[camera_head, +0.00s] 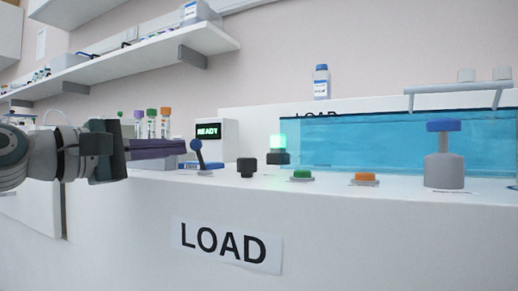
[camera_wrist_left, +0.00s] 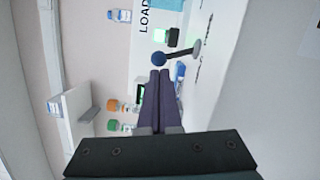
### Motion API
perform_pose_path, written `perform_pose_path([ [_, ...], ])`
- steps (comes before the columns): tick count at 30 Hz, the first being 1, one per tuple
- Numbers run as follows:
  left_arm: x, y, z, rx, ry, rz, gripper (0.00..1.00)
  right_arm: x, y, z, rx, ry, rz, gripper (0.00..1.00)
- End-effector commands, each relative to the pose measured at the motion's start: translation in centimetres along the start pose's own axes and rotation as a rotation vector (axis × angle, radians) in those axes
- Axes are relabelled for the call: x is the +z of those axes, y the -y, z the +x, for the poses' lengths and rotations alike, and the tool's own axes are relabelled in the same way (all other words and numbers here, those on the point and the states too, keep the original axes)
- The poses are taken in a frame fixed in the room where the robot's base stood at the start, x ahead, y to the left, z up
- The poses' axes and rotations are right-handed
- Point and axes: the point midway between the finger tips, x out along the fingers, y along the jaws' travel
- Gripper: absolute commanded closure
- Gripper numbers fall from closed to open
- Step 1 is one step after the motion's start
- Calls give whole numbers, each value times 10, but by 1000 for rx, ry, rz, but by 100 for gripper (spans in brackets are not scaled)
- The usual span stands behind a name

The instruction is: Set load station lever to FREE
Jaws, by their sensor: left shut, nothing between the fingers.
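The load station lever (camera_head: 201,156) has a blue ball knob on a dark stem and stands on a small base on the white bench. It is nearly upright and leans slightly left in the head view. It also shows in the left wrist view (camera_wrist_left: 180,53), just beyond my fingertips. My left gripper (camera_head: 183,147) comes in from the left with its dark purple fingers shut and empty. Its tips are close to the left of the knob; in the left wrist view (camera_wrist_left: 160,73) a small gap seems to lie between. The lever's position markings are too small to read. My right gripper is not in view.
A black knob (camera_head: 246,168), a green button (camera_head: 301,175) and an orange button (camera_head: 364,178) lie to the right, before a blue tank (camera_head: 390,140). Capped tubes (camera_head: 152,125) stand behind my left gripper.

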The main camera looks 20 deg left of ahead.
Motion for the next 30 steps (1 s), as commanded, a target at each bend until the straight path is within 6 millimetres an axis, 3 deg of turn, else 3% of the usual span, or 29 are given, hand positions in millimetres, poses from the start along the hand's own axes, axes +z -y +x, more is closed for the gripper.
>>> perform_pose_path([
  [30, 11, -7, 2, -41, 2, 188, 100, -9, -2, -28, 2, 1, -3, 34],
])
